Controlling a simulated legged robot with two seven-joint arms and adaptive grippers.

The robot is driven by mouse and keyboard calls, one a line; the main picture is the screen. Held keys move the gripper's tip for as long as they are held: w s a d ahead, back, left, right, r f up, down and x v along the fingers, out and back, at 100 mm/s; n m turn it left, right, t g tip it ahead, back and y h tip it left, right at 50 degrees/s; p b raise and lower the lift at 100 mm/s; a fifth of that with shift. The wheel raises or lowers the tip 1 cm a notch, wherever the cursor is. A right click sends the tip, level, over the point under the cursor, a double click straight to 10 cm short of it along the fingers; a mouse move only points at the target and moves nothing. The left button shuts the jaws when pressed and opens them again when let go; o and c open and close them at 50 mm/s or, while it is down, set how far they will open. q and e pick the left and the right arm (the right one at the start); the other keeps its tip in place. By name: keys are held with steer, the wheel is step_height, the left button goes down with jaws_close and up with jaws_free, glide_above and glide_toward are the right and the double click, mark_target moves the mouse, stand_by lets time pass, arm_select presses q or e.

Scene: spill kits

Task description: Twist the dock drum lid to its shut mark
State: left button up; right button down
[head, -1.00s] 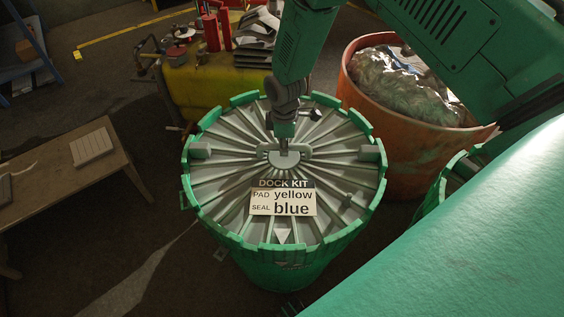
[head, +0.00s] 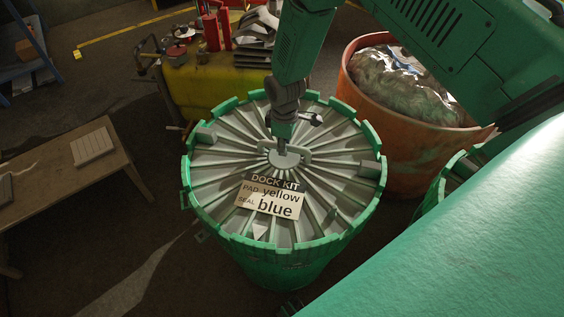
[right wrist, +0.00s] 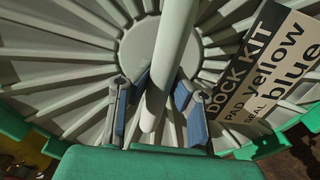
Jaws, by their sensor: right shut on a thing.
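The dock drum (head: 270,265) is a green drum with a notched green rim, standing in the middle of the head view. Its grey ribbed lid (head: 330,185) sits inside the rim and carries a DOCK KIT label (head: 269,197) reading pad yellow, seal blue. A pale triangle (head: 260,231) on the lid points toward the rim, left of front centre. I cannot make out a matching mark on the rim. My right gripper (head: 281,148) points down at the lid's centre, shut on the lid's bar handle (right wrist: 167,65), with a finger on each side. My left gripper is out of view.
An orange bin (head: 400,150) with a crumpled clear bag stands close behind right. A yellow container (head: 205,85) with red cans and tools is behind left. A wooden bench (head: 70,185) stands at left. Floor is open between bench and drum.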

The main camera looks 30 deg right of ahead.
steer(key=shift+w+r, duration=0.15)
steer(key=shift+m, duration=0.7)
steer(key=shift+m, duration=0.5)
steer(key=shift+m+p, duration=0.45)
steer(key=shift+m, duration=1.05)
stand_by(0.6)
steer(key=c, duration=1.5)
jaws_free()
steer(key=shift+c, duration=0.2)
steer(key=shift+f, duration=0.2)
